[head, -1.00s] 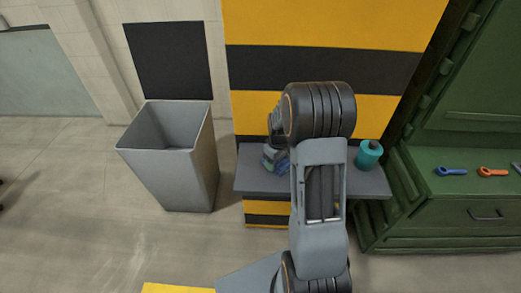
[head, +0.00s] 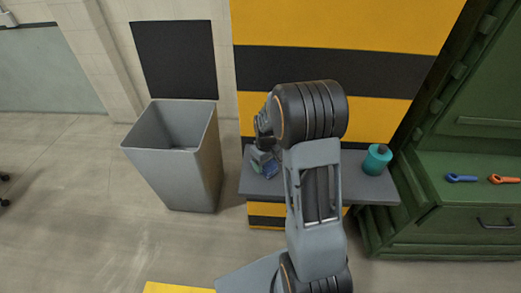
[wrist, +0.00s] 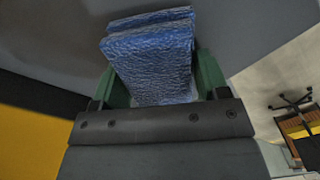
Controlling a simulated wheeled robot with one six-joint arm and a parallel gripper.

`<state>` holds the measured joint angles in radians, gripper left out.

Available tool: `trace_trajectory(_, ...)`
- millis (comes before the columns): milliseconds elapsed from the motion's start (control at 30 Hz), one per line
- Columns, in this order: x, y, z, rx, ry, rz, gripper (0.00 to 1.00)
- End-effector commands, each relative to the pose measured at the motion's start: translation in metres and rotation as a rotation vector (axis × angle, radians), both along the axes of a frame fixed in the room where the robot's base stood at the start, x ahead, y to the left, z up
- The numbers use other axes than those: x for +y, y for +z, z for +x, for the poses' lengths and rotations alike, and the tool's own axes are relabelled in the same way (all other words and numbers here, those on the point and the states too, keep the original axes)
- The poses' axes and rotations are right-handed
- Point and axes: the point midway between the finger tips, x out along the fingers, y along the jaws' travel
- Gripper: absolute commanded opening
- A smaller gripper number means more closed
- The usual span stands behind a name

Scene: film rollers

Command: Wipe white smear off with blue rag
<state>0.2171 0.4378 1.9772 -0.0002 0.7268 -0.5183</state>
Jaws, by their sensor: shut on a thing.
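The blue rag (wrist: 150,60) is a folded, textured cloth held between the green fingers of my gripper (wrist: 158,85) in the wrist view. My gripper is shut on it. I see no white smear in either view; my arm hides part of the shelf.
A grey bin (head: 172,165) stands on the floor to the left.

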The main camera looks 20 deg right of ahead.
Motion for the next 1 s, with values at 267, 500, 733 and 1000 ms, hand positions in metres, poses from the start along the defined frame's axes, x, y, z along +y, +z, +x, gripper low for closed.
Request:
trace_trajectory(267,0.009,0.029,0.001,-0.001,0.001,0.000,0.46)
trace_trajectory(500,0.011,0.050,0.001,-0.001,0.007,0.000,0.46)
trace_trajectory(733,0.010,0.070,0.001,-0.001,0.006,0.000,0.46)
trace_trajectory(1000,0.010,0.082,0.001,0.000,0.006,0.000,0.46)
